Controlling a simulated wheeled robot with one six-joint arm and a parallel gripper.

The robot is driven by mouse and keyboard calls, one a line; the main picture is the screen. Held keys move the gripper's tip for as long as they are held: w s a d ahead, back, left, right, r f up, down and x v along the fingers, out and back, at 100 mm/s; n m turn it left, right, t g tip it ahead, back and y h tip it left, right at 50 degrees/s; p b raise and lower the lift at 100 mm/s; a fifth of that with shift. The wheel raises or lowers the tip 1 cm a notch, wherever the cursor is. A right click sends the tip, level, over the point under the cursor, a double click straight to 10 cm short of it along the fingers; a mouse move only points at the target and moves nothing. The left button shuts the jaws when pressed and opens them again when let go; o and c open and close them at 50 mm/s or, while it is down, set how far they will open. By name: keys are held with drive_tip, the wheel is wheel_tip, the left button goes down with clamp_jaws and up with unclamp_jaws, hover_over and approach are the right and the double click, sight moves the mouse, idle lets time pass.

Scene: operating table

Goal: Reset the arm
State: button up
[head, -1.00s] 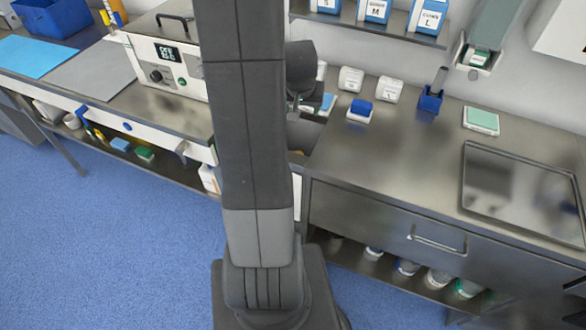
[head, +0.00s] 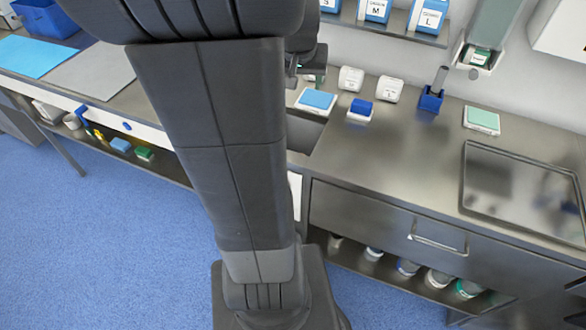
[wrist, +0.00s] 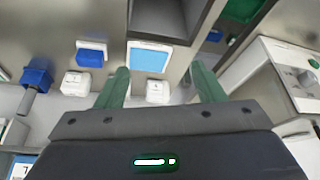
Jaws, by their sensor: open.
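My gripper (wrist: 161,82) is open in the wrist view, with two green fingers spread apart and nothing held between them. A blue-topped white pack (wrist: 149,58) and a white labelled box (wrist: 157,92) show beyond and between the fingers, apart from them. In the head view my arm runs up the middle of the picture and bends at the top. Only part of the wrist shows behind it, above the counter, and the gripper is mostly hidden there.
The steel counter (head: 420,135) holds the blue-topped pack (head: 316,100), a blue-lidded box (head: 360,110), white boxes (head: 351,78), a blue holder (head: 432,98), a green-topped pack (head: 481,121) and a tray (head: 522,190). A shelf (head: 390,28) stands above. Blue floor (head: 110,240) is open at left.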

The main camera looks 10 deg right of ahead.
drive_tip(key=shift+f, duration=0.1)
idle(0.4)
drive_tip(key=p+x, duration=0.1)
drive_tip(key=x, duration=1.1)
drive_tip(key=shift+w+p, duration=0.3)
drive_tip(key=shift+p, duration=0.1)
drive_tip(key=shift+d, duration=0.1)
